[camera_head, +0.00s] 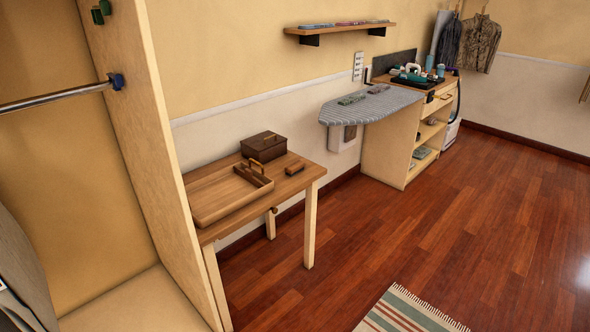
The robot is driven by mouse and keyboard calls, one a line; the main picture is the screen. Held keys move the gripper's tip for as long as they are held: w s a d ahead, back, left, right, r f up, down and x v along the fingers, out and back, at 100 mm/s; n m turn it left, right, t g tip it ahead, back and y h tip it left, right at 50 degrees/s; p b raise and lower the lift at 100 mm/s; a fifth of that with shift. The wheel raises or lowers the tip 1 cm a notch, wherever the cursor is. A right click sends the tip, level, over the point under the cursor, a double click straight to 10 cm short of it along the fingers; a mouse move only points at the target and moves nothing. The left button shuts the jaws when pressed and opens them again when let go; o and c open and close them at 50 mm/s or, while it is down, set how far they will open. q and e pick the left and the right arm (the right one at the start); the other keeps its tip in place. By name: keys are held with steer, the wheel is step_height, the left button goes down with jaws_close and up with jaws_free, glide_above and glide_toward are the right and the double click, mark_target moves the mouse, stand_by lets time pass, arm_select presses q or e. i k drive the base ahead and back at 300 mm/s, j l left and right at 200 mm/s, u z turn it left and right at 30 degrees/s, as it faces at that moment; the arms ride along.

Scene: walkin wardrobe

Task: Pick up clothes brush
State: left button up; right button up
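A small brown block-shaped item (295,167), which looks like the clothes brush, lies on the wooden table (310,177) near its right end. It is to the right of a wooden tray (208,212) and a dark brown box (264,146), apart from both. The item is small here, and its bristles cannot be made out. Neither of my grippers is in view.
An open wardrobe with a metal rail (55,97) stands at the left. Beyond the table are an ironing board (372,106) and a shelf cabinet (395,150). A striped rug (405,312) lies in front. The wooden floor (480,220) is otherwise open.

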mark_target(294, 168)
steer(key=i+l+u, duration=0.1)
steer(key=u, duration=0.8)
steer(key=i+l+u, duration=0.25)
steer(key=l, duration=0.25)
steer(key=i+l+u, duration=0.25)
steer(key=l, duration=0.2)
steer(key=l+u, duration=0.3)
steer(key=l, duration=0.25)
steer(key=l+u, duration=0.25)
steer(key=l, duration=0.3)
steer(key=i, duration=0.05)
